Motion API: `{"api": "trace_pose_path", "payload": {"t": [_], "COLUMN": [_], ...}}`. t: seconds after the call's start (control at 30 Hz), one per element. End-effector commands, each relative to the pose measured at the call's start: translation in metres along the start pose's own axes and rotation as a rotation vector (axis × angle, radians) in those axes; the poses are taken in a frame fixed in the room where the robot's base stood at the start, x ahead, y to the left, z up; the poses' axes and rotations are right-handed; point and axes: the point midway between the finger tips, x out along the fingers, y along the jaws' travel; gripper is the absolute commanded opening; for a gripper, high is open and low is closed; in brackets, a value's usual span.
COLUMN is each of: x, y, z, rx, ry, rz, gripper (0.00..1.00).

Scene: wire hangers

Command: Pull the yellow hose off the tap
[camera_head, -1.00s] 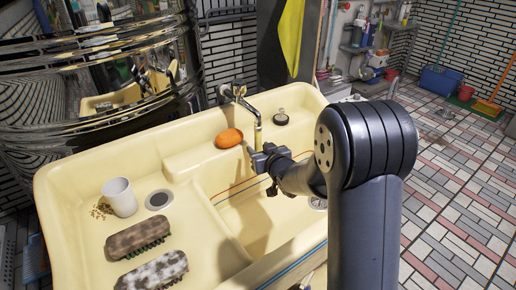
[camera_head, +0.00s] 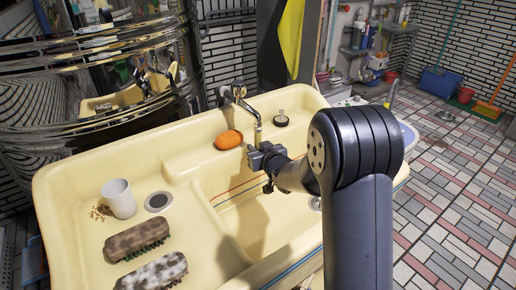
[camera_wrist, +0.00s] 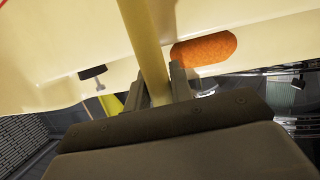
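The tap (camera_head: 240,93) stands at the back of the cream sink, its spout bending down toward my gripper. My gripper (camera_head: 262,158) is just below the spout end, over the basin. In the wrist view, the yellow hose (camera_wrist: 146,45) runs between the two fingers (camera_wrist: 160,88) of my gripper, which appear closed on its sides. My gripper hides most of the hose in the head view. The wrist view does not show the spout, and I cannot tell whether the hose end still sits around it.
A white cup (camera_head: 119,198) and two brushes (camera_head: 137,239) (camera_head: 152,272) lie on the left drainboard. The basin below my gripper looks clear.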

Motion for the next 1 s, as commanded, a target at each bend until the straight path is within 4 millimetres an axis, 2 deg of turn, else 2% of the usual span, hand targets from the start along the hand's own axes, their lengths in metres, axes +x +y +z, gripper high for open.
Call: {"api": "trace_pose_path", "payload": {"t": [0.03, 0.27, 1.0], "x": [-0.0001, -0.0001, 0.0010], "y": [0.0000, 0.0000, 0.0000], "z": [-0.0001, -0.0001, 0.0051], "rx": [0.000, 0.000, 0.000], "ry": [0.000, 0.000, -0.002], "rz": [0.000, 0.000, 0.000], "gripper": [0.17, 0.00, 0.00]}}
